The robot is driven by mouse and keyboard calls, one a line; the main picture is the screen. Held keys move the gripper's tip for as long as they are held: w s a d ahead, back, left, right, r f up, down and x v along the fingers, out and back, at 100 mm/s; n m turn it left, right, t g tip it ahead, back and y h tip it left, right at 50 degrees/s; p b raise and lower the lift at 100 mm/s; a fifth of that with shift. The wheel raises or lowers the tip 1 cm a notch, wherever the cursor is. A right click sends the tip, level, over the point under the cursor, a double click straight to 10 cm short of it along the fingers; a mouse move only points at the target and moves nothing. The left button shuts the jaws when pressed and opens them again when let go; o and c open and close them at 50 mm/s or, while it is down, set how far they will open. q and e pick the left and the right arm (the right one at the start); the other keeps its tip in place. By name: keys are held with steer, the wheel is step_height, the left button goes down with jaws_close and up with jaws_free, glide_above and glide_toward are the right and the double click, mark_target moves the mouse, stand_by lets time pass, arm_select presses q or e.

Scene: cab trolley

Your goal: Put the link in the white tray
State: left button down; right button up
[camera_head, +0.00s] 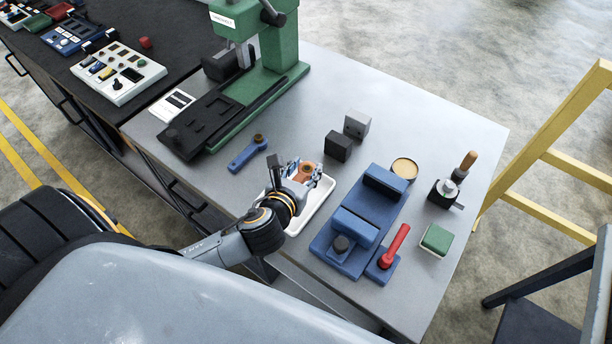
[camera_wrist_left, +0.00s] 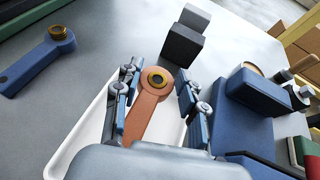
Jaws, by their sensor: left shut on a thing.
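The link is an orange-brown bar with a brass-coloured ring at one end; it shows in the left wrist view (camera_wrist_left: 147,108) and in the head view (camera_head: 305,170). My left gripper (camera_head: 304,176) is shut on it, with the fingers on both sides of the bar in the wrist view (camera_wrist_left: 158,97). The white tray (camera_head: 318,210) lies directly under the gripper, and its rim also shows in the wrist view (camera_wrist_left: 72,150). Whether the link touches the tray floor I cannot tell. My right gripper is out of view.
A blue link-shaped part (camera_head: 246,154) lies left of the tray. Dark and grey blocks (camera_head: 338,147) stand behind the tray. A green press (camera_head: 270,60) stands at the back left.

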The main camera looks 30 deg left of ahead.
mark_target(306, 178)
arm_select(q)
steer(key=f, duration=0.3)
steer(key=shift+w+d+f, duration=0.1)
steer(key=shift+w+d, duration=0.05)
steer(key=shift+w, duration=0.05)
steer(key=shift+f, duration=0.3)
steer(key=c, duration=0.8)
jaws_free()
steer(key=shift+o, duration=0.2)
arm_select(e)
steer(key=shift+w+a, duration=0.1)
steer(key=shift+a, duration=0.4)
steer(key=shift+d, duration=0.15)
